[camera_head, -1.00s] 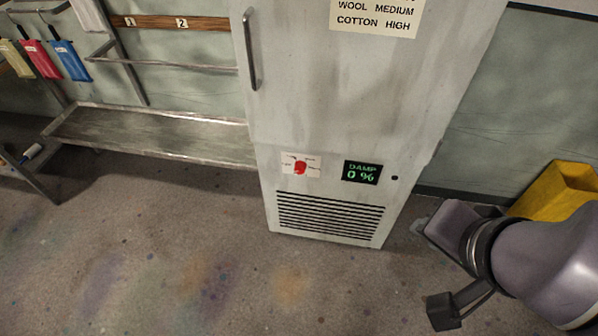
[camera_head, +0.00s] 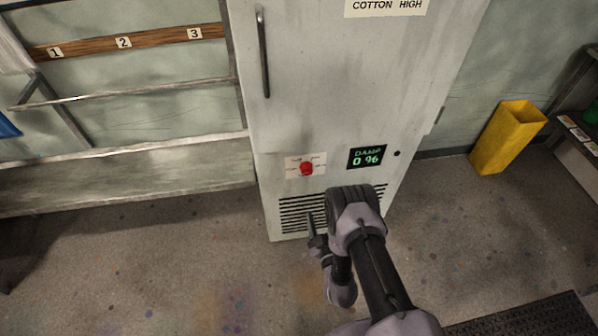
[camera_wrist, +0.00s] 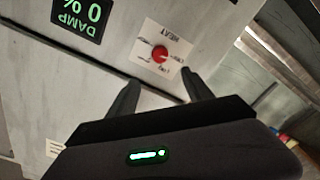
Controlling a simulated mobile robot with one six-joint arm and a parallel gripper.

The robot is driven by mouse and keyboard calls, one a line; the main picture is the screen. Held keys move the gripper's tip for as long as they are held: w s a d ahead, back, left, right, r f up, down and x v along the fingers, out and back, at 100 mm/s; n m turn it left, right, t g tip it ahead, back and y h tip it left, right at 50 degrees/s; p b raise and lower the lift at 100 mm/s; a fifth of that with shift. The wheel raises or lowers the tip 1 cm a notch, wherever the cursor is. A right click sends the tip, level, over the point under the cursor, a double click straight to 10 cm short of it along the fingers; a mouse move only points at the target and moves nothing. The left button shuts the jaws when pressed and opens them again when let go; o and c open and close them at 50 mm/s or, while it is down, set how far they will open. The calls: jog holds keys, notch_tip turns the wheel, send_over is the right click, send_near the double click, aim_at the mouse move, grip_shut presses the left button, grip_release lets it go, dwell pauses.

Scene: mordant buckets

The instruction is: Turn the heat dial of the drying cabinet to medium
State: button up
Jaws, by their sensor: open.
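The drying cabinet (camera_head: 340,110) stands in the middle of the head view, its door closed. Its red heat dial (camera_head: 307,169) sits on a small white label plate on the lower front, left of the display (camera_head: 367,157), which reads DAMP 0 %. The small dial marks are too blurred to read in the head view. My gripper (camera_head: 311,216) is low in front of the vent, below the dial. In the wrist view the dial (camera_wrist: 159,54) appears upside down beyond the two open fingers (camera_wrist: 158,92), apart from them. Nothing is between the fingers.
A sign (camera_head: 388,6) on the door shows COTTON HIGH. A yellow bin (camera_head: 507,138) stands to the right, with a shelf beyond it. A grey bench (camera_head: 120,178) lies left of the cabinet. The floor in front is clear, with a dark mat (camera_head: 530,318) at lower right.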

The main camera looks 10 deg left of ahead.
aim_at(308, 173)
jog(key=b+x, duration=0.7)
jog(key=x, duration=1)
jog(key=shift+w+f, duration=0.1)
jog(key=shift+c, duration=0.2)
grip_shut()
jog(key=shift+b, duration=0.3)
